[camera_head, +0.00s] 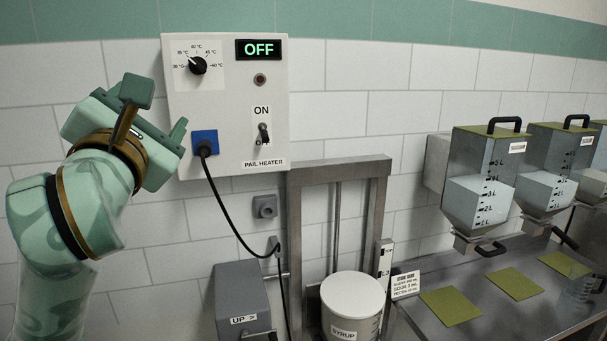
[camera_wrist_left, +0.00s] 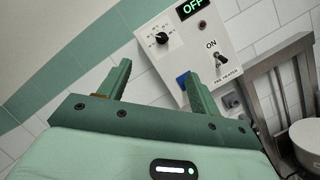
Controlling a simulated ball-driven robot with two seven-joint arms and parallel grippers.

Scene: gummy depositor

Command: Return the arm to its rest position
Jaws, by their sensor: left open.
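My left arm comes in from the left in the head view, bent up in front of the tiled wall. My left gripper (camera_head: 160,112) is open and empty, just left of the pail heater panel (camera_head: 225,130). In the left wrist view the two fingers of the left gripper (camera_wrist_left: 157,72) stand apart with nothing between them. The panel also shows beyond the fingers in that view (camera_wrist_left: 185,55). Its display reads OFF. In the head view the right fingertip overlaps the panel's left edge; I cannot tell whether they touch. My right gripper is in neither view.
A black cable hangs from the panel's blue plug (camera_head: 204,142). Below are a grey UP box (camera_head: 241,295), a metal lift frame (camera_head: 295,220) and a white syrup pail (camera_head: 352,295). Several hoppers (camera_head: 485,175) stand above a metal table (camera_head: 480,280) at the right.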

